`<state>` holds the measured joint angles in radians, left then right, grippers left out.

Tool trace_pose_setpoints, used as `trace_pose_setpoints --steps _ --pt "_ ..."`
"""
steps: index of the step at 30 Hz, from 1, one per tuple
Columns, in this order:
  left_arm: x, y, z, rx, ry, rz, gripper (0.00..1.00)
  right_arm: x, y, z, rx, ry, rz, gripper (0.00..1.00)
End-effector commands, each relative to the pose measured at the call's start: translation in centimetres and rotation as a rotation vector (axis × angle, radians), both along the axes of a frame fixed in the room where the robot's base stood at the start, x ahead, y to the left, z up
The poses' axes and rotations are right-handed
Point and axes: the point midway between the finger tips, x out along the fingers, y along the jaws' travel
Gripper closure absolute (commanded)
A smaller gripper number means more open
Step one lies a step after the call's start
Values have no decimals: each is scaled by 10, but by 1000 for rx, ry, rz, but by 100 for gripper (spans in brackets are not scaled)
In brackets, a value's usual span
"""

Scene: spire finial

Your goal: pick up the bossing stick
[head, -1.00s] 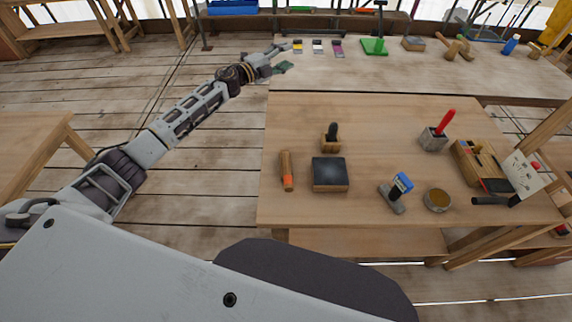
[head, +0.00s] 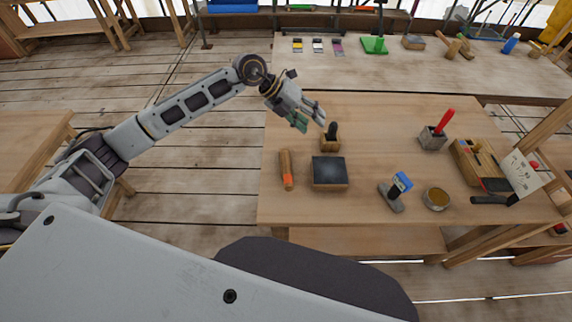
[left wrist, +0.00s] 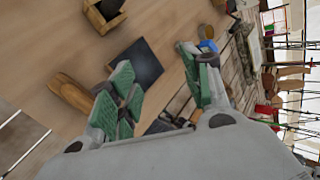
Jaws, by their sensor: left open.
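A wooden stick with an orange band (head: 287,170), which I take to be the bossing stick, lies near the left edge of the wooden table, left of a dark square block (head: 330,173). In the left wrist view the stick (left wrist: 70,94) is at the left, partly covered by a finger. My left gripper (head: 309,117) is open and empty above the table's far left part, beyond the stick and apart from it. Its green finger pads (left wrist: 160,86) show spread in the left wrist view. My right gripper is not in view.
A wooden holder with a dark handle (head: 330,140) stands close to my left gripper. Further right are a blue-handled tool (head: 396,192), a round tin (head: 437,199), a grey block with a red handle (head: 436,135) and a wooden box (head: 470,155). The table's middle is clear.

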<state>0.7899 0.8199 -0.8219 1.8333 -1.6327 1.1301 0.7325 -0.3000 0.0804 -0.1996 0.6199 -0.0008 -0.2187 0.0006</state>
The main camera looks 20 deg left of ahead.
Motion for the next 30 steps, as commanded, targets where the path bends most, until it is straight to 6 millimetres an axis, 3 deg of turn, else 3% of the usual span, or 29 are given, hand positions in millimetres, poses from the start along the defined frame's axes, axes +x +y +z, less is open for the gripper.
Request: trace_pose_setpoints --steps 9,18,30 --pt "-37 38 -34 307 137 88 51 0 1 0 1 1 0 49" --pt "-55 76 -46 491 271 280 51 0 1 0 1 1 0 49" --pt "-57 82 -48 510 303 325 51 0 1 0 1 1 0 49"
